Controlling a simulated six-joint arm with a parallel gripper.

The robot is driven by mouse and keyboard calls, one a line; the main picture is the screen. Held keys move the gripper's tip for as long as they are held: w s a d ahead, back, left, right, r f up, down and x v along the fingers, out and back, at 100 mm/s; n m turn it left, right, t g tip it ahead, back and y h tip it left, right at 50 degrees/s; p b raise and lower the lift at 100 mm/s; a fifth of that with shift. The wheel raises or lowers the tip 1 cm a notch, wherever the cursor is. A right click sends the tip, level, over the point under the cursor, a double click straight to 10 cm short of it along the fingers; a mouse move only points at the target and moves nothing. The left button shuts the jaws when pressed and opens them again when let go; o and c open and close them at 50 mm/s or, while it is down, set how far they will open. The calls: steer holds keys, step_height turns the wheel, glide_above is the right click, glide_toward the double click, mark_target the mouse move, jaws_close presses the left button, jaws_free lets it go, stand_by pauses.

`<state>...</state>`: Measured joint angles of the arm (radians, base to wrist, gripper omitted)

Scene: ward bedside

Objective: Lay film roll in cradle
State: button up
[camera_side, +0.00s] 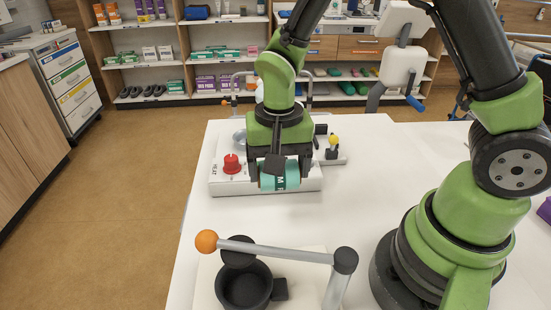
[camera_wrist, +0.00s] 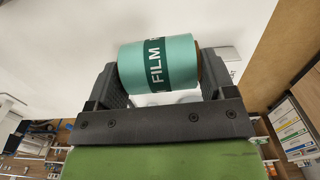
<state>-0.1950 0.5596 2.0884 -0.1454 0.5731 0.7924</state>
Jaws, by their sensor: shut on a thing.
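The teal film roll (camera_side: 291,176), with a dark green band, lies on its side between the fingers of my gripper (camera_side: 279,168). In the wrist view the film roll (camera_wrist: 158,62) shows the word FILM and a brown core end at right. My gripper (camera_wrist: 160,78) is shut on it, one finger at each end. In the side view the roll is above or at the front part of a white unit (camera_side: 225,188) with a red knob. I cannot pick out the cradle; the gripper and roll cover the middle of that unit. Whether the roll touches the unit is unclear.
The red knob (camera_side: 231,163) stands left of my gripper, and a yellow-topped lever (camera_side: 333,141) stands right. A metal dish (camera_side: 239,137) is behind. A black cup device with an orange-ended lever (camera_side: 207,241) stands in front. The white table (camera_side: 385,165) is clear to the right.

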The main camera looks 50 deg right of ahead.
step_height(320, 180, up, 6)
steer(key=shift+w+d+r, duration=0.1)
steer(key=shift+w, duration=0.05)
steer(key=w+d+n, duration=0.7)
steer(key=d+n, duration=0.1)
steer(key=d, duration=0.4)
steer(key=n, duration=1)
glide_above(325, 143)
step_height(325, 143, down, 5)
steer(key=shift+f, duration=4.25)
steer(key=shift+f, duration=0.1)
steer(key=o, duration=0.9)
steer(key=shift+c, duration=0.2)
steer(key=shift+o, duration=0.4)
steer(key=shift+a, duration=0.1)
